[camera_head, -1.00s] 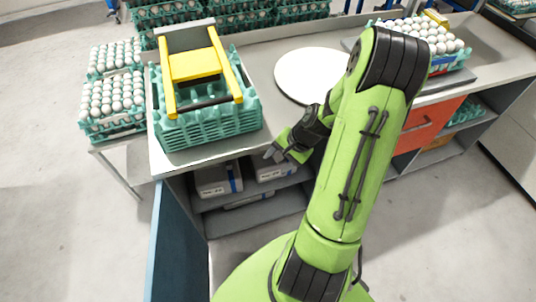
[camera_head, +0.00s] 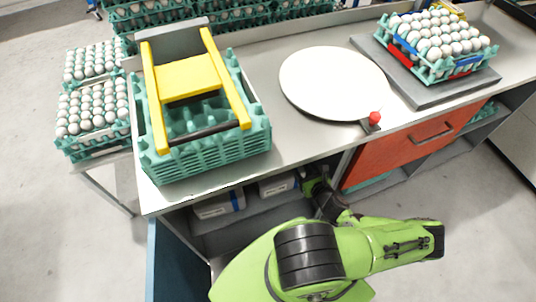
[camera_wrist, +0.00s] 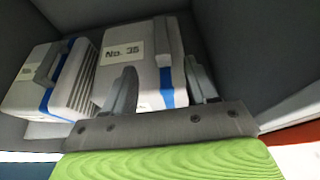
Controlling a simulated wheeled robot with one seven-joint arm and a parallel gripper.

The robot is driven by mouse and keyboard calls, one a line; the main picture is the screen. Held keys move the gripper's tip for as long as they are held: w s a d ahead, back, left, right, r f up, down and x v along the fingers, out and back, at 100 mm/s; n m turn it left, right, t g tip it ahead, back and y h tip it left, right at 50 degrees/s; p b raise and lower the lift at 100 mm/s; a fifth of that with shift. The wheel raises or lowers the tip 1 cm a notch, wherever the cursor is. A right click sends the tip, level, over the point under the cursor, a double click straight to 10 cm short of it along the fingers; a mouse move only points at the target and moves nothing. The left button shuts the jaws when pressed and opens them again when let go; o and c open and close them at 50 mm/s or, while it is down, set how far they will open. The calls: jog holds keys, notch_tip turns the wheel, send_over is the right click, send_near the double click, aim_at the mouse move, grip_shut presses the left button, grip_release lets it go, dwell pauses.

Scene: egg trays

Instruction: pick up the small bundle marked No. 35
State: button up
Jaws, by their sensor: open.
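The bundle marked No. 35 (camera_wrist: 143,60) is a pale grey block with a blue band and a cream label reading "No. 35" in the wrist view. It sits on the shelf under the counter; its end shows in the head view (camera_head: 277,186). My gripper (camera_wrist: 161,68) is open at its near end. The left finger overlaps the bundle's face in the picture, and the right finger stands just past its right side. I cannot tell whether either finger touches it. In the head view my gripper is partly hidden under the counter edge.
A similar blue-banded bundle (camera_wrist: 42,80) lies close on the left; its label is unclear. Grey compartment walls (camera_wrist: 255,50) stand close around. On the counter above are teal trays with a yellow frame (camera_head: 190,80), a round white plate (camera_head: 330,80) and an egg tray (camera_head: 470,68).

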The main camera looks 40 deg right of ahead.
jog(key=b+x, duration=0.5)
jog(key=x, duration=1)
jog(key=shift+w+d+f+b, duration=0.2)
jog(key=shift+w+b, duration=0.1)
grip_shut()
jog(key=shift+r, duration=0.15)
dwell(0.4)
